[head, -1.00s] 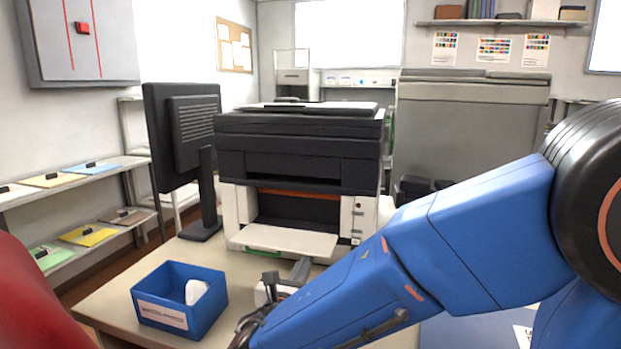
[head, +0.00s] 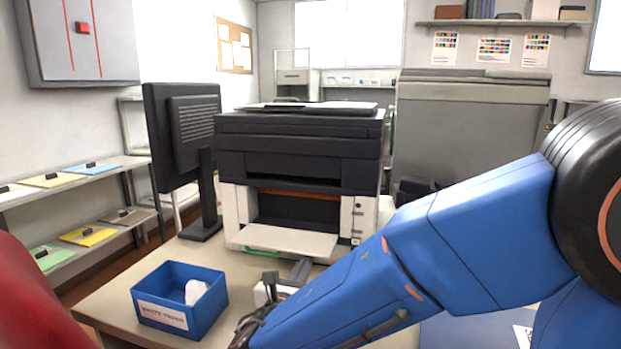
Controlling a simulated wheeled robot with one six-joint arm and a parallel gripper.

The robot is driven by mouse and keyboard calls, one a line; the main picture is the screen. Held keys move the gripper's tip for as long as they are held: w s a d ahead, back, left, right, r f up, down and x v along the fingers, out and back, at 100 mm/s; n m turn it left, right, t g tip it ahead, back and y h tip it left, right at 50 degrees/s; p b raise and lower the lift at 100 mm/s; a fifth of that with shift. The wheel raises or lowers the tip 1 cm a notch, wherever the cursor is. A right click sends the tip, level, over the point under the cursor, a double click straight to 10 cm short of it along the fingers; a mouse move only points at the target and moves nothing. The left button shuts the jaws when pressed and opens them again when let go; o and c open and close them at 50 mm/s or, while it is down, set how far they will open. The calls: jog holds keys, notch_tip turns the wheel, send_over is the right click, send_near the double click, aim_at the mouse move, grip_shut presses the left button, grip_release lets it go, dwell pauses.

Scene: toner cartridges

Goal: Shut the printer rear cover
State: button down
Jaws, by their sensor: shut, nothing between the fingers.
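The printer (head: 300,150) is a large black and white machine on the table. A white cover panel (head: 290,241) is folded down on the side facing me, with a green handle (head: 262,253) at its outer edge. The dark opening (head: 298,210) above the panel is exposed. I cannot tell whether this is the rear cover. My gripper (head: 286,280) is shut and empty, just in front of the panel's near edge. My blue arm hides the printer's lower right corner, and I cannot tell whether the gripper touches the panel.
A blue bin (head: 178,312) with a white item inside stands on the table (head: 110,297), left of my gripper. A black monitor (head: 183,135) stands left of the printer. Shelves with coloured folders (head: 90,236) are at the left. Some bare tabletop lies around the bin.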

aim_at(306, 250)
jog(key=shift+r, duration=0.1)
jog(key=shift+r, duration=0.8)
jog(key=shift+w+d+r, duration=0.1)
jog(key=shift+w+r, duration=0.05)
jog(key=shift+r, duration=0.5)
jog(key=shift+w+r, duration=0.1)
jog(key=shift+r, duration=0.6)
